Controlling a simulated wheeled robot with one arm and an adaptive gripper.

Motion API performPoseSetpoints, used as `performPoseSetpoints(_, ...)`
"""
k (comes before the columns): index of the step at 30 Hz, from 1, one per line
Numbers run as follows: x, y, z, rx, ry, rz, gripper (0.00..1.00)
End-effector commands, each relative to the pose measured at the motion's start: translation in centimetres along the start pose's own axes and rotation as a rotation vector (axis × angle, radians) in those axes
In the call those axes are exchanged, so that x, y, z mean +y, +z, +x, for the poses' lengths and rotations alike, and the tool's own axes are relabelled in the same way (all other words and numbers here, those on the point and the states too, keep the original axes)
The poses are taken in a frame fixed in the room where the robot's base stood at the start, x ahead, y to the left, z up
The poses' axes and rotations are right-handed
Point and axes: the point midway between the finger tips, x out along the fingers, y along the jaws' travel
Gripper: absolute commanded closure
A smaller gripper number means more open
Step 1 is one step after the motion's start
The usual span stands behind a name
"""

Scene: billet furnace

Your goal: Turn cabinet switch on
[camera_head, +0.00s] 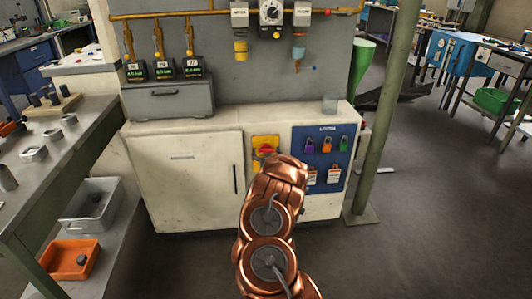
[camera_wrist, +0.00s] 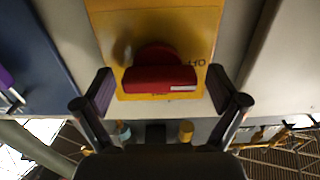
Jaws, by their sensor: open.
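The cabinet switch is a red rotary handle (camera_wrist: 160,78) on a yellow plate (camera_wrist: 110,20). In the head view the yellow plate (camera_head: 265,142) is on the cabinet front, and my copper arm partly covers it and the red handle (camera_head: 266,150). In the wrist view the handle's bar lies level across the picture. My gripper (camera_wrist: 161,92) is open, with one finger on each side of the bar. The fingers look apart from the handle, but how deep they reach is hard to tell. The gripper itself is hidden behind my arm in the head view.
The white cabinet (camera_head: 185,185) has a door left of the switch. A blue lockout board (camera_head: 325,150) with padlocks and tags is to its right. A green post (camera_head: 385,120) stands at the cabinet's right. A workbench (camera_head: 65,160) is at left; open floor (camera_head: 450,220) lies right.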

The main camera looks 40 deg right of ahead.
Motion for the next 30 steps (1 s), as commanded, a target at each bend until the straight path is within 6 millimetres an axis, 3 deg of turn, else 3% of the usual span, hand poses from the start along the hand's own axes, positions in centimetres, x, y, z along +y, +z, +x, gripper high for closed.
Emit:
performPoseSetpoints(3, 0.02, 0.00, -0.01, 0.000, 0.000, 0.000, 0.05)
performPoseSetpoints(20, 0.04, 0.01, -0.02, 0.000, 0.000, 0.000, 0.64)
performPoseSetpoints(30, 0.08, 0.23, 0.00, 0.001, 0.001, 0.050, 0.64)
